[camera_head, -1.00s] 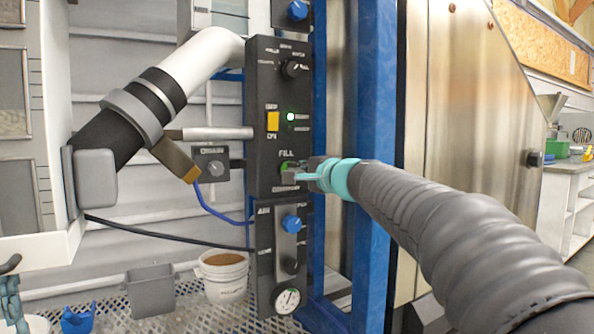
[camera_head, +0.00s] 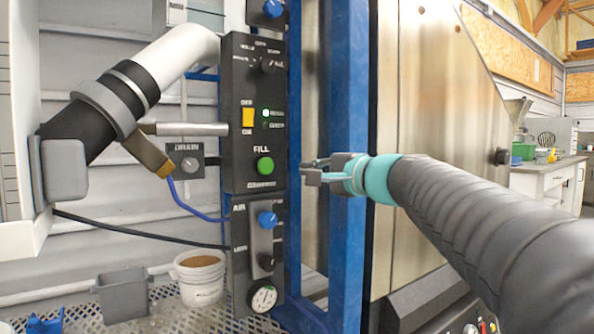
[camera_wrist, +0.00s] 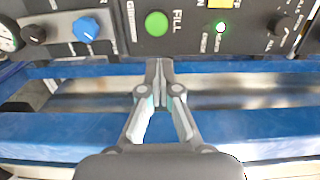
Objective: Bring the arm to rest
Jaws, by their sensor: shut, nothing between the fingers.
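My gripper (camera_head: 308,172) is shut and empty in the head view, to the right of the black control panel (camera_head: 240,130) and in front of the blue frame post (camera_head: 347,110). A gap separates it from the green FILL button (camera_head: 264,166), which is fully visible. My arm reaches in from the lower right. In the wrist view, the shut fingers (camera_wrist: 160,68) point toward the panel, with the FILL button (camera_wrist: 156,23) just beyond the tips. A small green light (camera_head: 265,113) is lit above the button.
A white bucket of brown material (camera_head: 200,280) and a grey bin (camera_head: 122,294) stand on the mesh floor at lower left. A grey-and-black pipe (camera_head: 105,110) and a blue hose (camera_head: 188,208) are left of the panel. A metal hopper wall (camera_head: 430,120) rises behind my arm.

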